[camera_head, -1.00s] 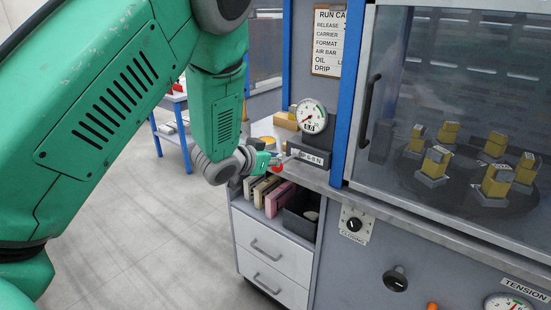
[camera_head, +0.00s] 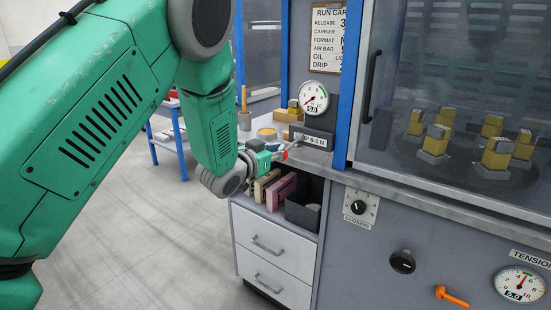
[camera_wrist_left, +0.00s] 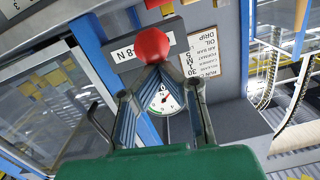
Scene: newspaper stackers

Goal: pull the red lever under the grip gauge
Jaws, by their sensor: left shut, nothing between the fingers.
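The grip gauge (camera_head: 314,97), a round white dial reading 0.0, stands above a dark block with a white label plate (camera_head: 311,138). The red knob (camera_head: 284,155) of the lever is just below and left of the plate. My left gripper (camera_head: 275,152) is shut and empty, with its tips close behind the knob. In the left wrist view the red knob (camera_wrist_left: 152,45) appears right at the fingertips (camera_wrist_left: 155,70), and the gauge (camera_wrist_left: 166,99) shows between the fingers. I cannot tell whether the tips touch the knob. The right gripper is not in view.
The cabinet's glass door (camera_head: 450,90) and blue post (camera_head: 351,85) stand right of the gauge. A drawer unit (camera_head: 270,250) with books and a dark bin (camera_head: 303,211) is below the counter. A yellow-topped round container (camera_head: 267,133) sits left of the block.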

